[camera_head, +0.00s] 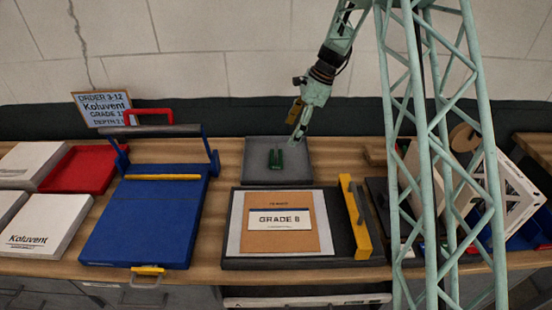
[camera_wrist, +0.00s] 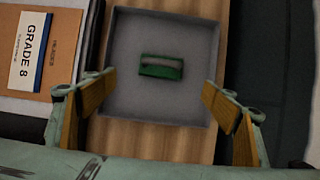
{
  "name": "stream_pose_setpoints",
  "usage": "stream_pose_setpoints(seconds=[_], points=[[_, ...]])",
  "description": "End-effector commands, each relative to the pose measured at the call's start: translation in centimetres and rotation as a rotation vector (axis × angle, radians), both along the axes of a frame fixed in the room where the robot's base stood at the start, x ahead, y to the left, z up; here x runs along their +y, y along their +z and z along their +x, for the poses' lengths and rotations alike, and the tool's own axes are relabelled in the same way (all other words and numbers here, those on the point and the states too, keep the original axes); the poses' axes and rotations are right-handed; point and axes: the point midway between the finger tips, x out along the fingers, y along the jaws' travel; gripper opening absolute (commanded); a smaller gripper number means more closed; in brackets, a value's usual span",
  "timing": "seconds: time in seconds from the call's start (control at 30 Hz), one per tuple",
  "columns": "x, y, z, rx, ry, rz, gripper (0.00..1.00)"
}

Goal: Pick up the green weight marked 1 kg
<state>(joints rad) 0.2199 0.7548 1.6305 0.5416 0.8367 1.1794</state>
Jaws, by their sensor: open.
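The green weight (camera_head: 276,158) stands in a shallow grey tray (camera_head: 261,178) at the back of the bench. In the wrist view the green weight (camera_wrist: 161,67) lies near the middle of the tray (camera_wrist: 135,100), with a handle bar across its top. Its 1 kg marking cannot be read. My gripper (camera_head: 295,139) is above the tray, close to the weight in the head view. In the wrist view my gripper (camera_wrist: 155,90) is open, its two wooden-faced fingers apart on either side of the picture, with nothing between them touching the weight.
A dark tray holds a brown "GRADE 8" folder (camera_head: 280,222) and a yellow bar (camera_head: 355,217) in front of the weight's tray. A blue press-like board (camera_head: 145,220) stands left, with a red tray (camera_head: 80,168) and Koluvent boxes (camera_head: 47,225) beyond. My lattice column blocks the right side.

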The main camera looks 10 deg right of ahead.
Motion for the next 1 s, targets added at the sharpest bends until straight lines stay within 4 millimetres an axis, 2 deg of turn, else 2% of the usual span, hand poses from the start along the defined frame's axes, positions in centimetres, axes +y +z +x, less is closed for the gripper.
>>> stream_pose_setpoints(seconds=[0.27, 0.7, 1.0], points=[[0.7, -1.5, 0.1, 0.001, 0.000, 0.000, 0.78], [2.7, -6.6, 0.5, 0.002, 0.001, 0.000, 0.78], [3.3, -7.9, 0.7, 0.001, 0.001, 0.000, 0.78]])
